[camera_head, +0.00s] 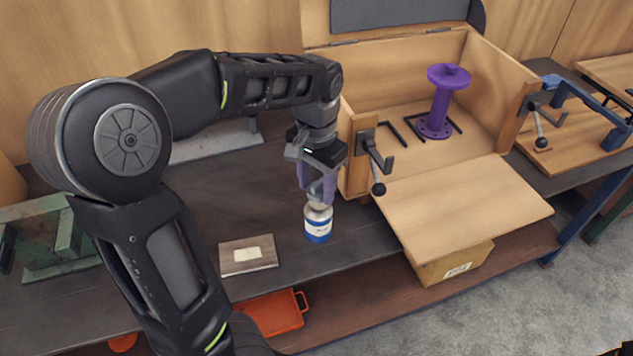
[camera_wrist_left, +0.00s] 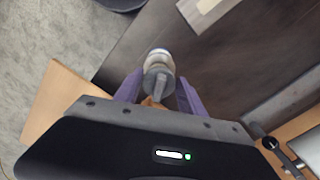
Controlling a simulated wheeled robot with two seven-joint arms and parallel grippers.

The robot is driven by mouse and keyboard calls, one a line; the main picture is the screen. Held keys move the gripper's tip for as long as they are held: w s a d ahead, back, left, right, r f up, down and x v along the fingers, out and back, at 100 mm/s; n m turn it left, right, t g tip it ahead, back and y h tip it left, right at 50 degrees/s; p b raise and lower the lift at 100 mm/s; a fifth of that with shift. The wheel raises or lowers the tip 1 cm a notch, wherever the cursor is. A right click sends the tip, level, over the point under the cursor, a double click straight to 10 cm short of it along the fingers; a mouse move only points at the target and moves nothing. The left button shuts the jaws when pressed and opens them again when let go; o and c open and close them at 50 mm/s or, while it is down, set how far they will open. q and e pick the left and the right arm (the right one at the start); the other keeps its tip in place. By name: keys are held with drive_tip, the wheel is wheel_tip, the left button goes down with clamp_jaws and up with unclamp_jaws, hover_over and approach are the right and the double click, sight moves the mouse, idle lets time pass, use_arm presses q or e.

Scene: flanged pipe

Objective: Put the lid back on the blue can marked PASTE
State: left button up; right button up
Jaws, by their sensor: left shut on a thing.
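The blue and white can (camera_head: 318,232) stands upright on the dark bench, near its front edge. Its label is too small to read. My left gripper (camera_head: 318,200) points down directly above the can, with its purple fingers at the can's top. In the left wrist view, the fingers (camera_wrist_left: 158,98) are shut on the raised grip of a round grey lid (camera_wrist_left: 160,78). The can (camera_wrist_left: 157,57) shows partly behind the lid. The lid is over the can's mouth, but I cannot tell whether it touches the rim. My right gripper is not in view.
A small board with a pale label (camera_head: 247,254) lies left of the can. An open wooden box (camera_head: 400,165) holding a purple flanged spool (camera_head: 440,100) stands close on the right, its front flap folded down. A green metal piece (camera_head: 50,235) is at far left.

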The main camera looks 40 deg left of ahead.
sight(317, 191)
use_arm(q)
drive_tip(key=shift+f+b, duration=0.55)
drive_tip(key=shift+f, duration=0.6)
idle(0.5)
drive_tip(key=shift+f, duration=0.1)
idle(1.2)
drive_tip(key=shift+f, duration=0.4)
idle(1.1)
drive_tip(key=o, duration=1.5)
drive_tip(key=shift+o, duration=0.4)
